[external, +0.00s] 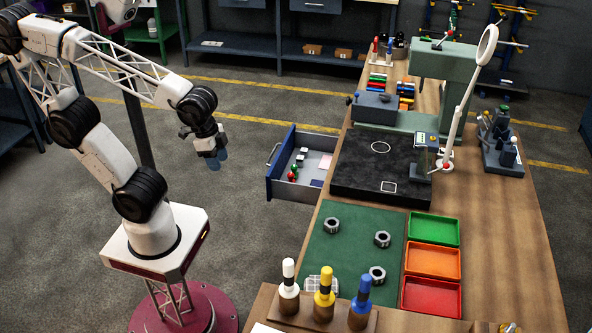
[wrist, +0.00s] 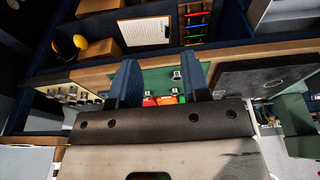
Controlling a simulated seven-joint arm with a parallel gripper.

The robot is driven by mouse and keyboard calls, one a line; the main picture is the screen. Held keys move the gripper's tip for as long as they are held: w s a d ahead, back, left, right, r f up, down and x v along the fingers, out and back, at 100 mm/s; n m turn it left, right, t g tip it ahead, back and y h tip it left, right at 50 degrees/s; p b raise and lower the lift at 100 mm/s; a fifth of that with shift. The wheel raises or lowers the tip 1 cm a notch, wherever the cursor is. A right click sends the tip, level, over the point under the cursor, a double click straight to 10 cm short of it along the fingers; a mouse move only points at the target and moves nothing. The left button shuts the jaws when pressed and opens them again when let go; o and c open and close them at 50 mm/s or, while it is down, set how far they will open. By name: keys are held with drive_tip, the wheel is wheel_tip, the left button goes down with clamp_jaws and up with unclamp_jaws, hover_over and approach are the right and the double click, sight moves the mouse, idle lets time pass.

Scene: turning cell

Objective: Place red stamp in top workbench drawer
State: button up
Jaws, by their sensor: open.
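The top workbench drawer (external: 268,187) is pulled open on the left side of the bench. Inside it lie a small red and green item (external: 292,175), a white piece and flat dark pieces. I cannot tell whether the red item is the red stamp. White-topped (external: 289,288), yellow-topped (external: 324,293) and blue-topped (external: 361,303) handled pieces stand in a rack at the front; none is red. My gripper (external: 216,160) is open and empty, in the air left of the drawer. Its spread fingers (wrist: 162,80) show in the wrist view.
A green mat (external: 340,260) with several metal nuts lies beside green, orange and red trays (external: 431,297). A black plate (external: 370,190) and a green machine (external: 440,75) stand behind it, with a magnifier arm (external: 468,95) on the right. Open floor separates my arm and the bench.

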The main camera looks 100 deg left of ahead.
drive_tip(key=shift+s+d+r, duration=0.2)
drive_tip(key=shift+s+d, duration=0.25)
drive_tip(key=shift+s, duration=0.15)
drive_tip(key=shift+s+d+r, duration=0.15)
drive_tip(key=shift+s+d, duration=0.25)
drive_tip(key=shift+s, duration=0.2)
idle(0.6)
